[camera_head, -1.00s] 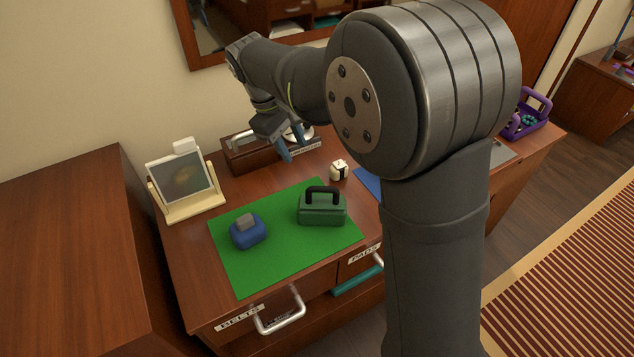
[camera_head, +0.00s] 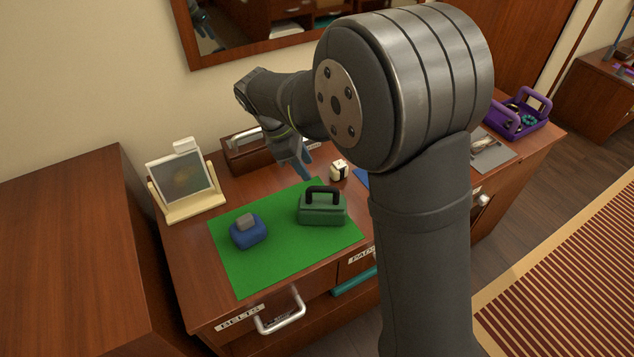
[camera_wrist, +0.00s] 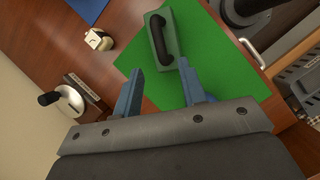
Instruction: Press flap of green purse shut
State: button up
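The green purse (camera_head: 322,211) stands upright on the green mat (camera_head: 285,261), with a black arched handle on top. It also shows in the wrist view (camera_wrist: 170,45), beyond my fingertips. Whether its flap is open or shut is too small to tell. My gripper (camera_head: 306,171) is above the back edge of the mat, behind the purse and apart from it. In the wrist view my gripper (camera_wrist: 160,77) has its two blue fingers spread, with nothing between them.
A blue purse (camera_head: 248,232) with a grey top sits left on the mat. A small cream block (camera_head: 339,170) stands behind the green purse. A framed picture (camera_head: 182,177) is at the left, a wooden box (camera_head: 243,153) at the back. A drawer handle (camera_head: 281,313) juts out in front.

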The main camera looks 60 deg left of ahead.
aim_at(320, 187)
jog(key=x, duration=0.8)
jog(key=shift+c, duration=0.5)
grip_shut()
